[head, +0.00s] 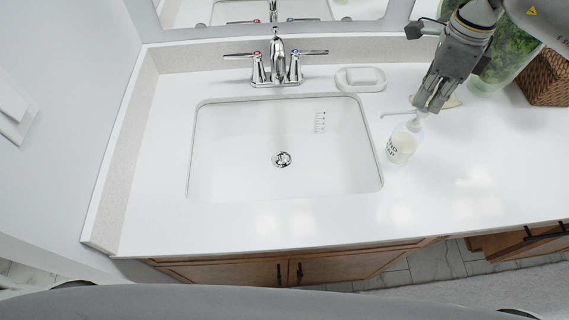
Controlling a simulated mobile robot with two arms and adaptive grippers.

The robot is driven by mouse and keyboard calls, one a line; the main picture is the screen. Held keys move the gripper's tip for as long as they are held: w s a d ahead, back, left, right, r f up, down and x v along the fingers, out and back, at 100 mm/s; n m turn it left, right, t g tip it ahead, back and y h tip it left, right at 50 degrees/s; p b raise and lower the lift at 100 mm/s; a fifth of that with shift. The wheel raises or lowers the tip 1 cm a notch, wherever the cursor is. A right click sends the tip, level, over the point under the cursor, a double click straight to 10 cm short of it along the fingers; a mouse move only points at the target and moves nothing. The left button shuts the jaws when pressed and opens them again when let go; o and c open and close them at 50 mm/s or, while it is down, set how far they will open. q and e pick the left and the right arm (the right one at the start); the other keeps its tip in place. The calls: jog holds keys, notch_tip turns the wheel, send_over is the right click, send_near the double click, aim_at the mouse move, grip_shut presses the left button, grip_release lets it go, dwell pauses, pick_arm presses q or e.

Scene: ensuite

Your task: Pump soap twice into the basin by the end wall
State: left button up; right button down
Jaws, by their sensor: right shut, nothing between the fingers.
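The soap bottle (402,145) stands on the white counter, just right of the basin. Its label is partly readable. Its thin pump spout (395,114) points left, toward the basin. My right gripper (430,106) comes down from the upper right, and its closed fingertips are at the top of the pump head, which they largely hide. I cannot tell whether they touch it. The rectangular basin (230,165) is sunk in the counter near the wall at the left, with a round drain in its middle. My left gripper is not in view.
A chrome faucet (277,62) with two handles stands behind the basin. A white soap dish (361,79) sits right of it. A green plant in a glass vase (506,60) and a wicker basket (547,78) stand at the back right. The front right counter is clear.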

jog(key=shift+f+b, duration=0.85)
jog(key=shift+f, duration=0.3)
jog(key=shift+s+r, duration=0.1)
jog(key=shift+r+p, duration=0.9)
jog(key=shift+r, duration=0.8)
notch_tip(320, 180, up, 6)
jog(key=p, duration=0.3)
jog(key=shift+f, duration=0.1)
